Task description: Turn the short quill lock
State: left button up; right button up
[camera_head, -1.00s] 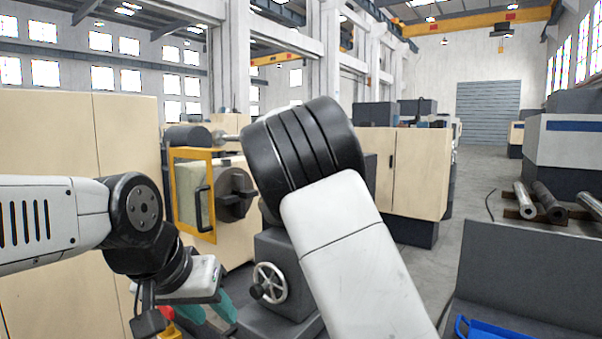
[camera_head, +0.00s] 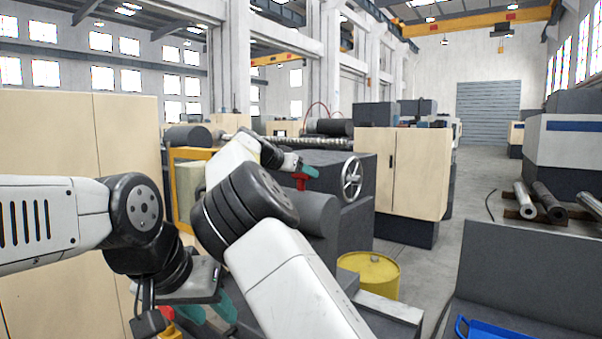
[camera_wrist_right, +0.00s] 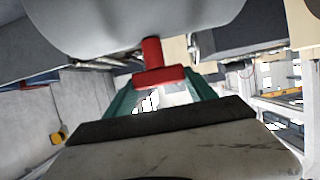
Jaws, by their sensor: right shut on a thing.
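The short quill lock (camera_wrist_right: 158,77) appears as a red T-shaped handle in the right wrist view, its stem running up to a smooth grey rounded body (camera_wrist_right: 140,20). My right gripper (camera_wrist_right: 160,92) has its teal fingers on either side of the red crossbar and is shut on it. In the head view the red handle (camera_head: 300,182) shows small beside my right gripper (camera_head: 306,170), at the grey machine. My left gripper (camera_head: 207,309) hangs low at the left with its teal fingers apart, empty.
A spoked handwheel (camera_head: 352,178) stands on the machine just right of my right gripper. A yellow barrel (camera_head: 370,272) stands in front. A beige cabinet (camera_head: 402,172) is behind to the right. My right arm hides part of the machine.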

jog(key=shift+f, duration=0.15)
jog(key=o, duration=1.4)
jog(key=v, duration=0.7)
jog(key=shift+s+a+r, duration=0.2)
jog(key=shift+s+r, duration=0.05)
